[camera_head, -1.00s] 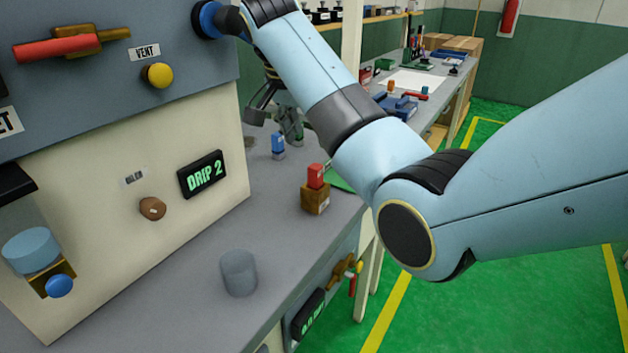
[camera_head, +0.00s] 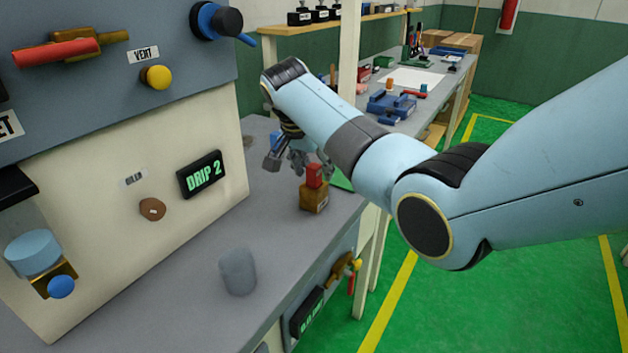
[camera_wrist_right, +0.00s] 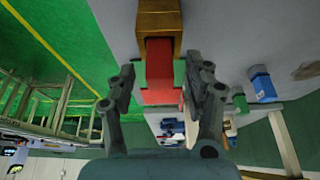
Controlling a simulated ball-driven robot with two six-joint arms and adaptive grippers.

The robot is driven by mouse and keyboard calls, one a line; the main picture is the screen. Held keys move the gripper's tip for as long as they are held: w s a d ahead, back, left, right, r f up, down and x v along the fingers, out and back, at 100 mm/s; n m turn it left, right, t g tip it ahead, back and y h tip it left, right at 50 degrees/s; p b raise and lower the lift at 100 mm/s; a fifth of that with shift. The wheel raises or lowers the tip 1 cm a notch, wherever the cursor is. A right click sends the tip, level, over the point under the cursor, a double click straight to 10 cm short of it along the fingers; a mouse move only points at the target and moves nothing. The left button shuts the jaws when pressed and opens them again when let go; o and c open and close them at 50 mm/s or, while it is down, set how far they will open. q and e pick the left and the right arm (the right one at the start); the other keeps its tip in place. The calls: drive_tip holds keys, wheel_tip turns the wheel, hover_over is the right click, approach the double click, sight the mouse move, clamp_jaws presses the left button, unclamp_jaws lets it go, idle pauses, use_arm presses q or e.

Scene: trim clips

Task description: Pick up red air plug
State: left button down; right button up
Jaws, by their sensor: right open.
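The red air plug (camera_head: 314,176) stands upright on a small brass-coloured block (camera_head: 313,200) on the grey bench. My right gripper (camera_head: 299,166) is just behind and to the left of it in the head view, with its fingers pointing down. In the right wrist view, the red plug (camera_wrist_right: 159,80) shows between the two spread fingers of the right gripper (camera_wrist_right: 160,88), with the brass block (camera_wrist_right: 158,28) beyond it. The fingers appear apart from the plug. My left gripper is not in view.
A blue plug (camera_wrist_right: 262,86) and a green one (camera_wrist_right: 240,101) stand near one finger in the wrist view. A clear grey cup (camera_head: 238,271) stands on the front of the bench. The machine panel (camera_head: 150,190) rises at the left. The bench between cup and block is clear.

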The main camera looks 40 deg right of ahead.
drive_tip(key=shift+c, duration=0.4)
clamp_jaws()
drive_tip(key=shift+r, duration=0.1)
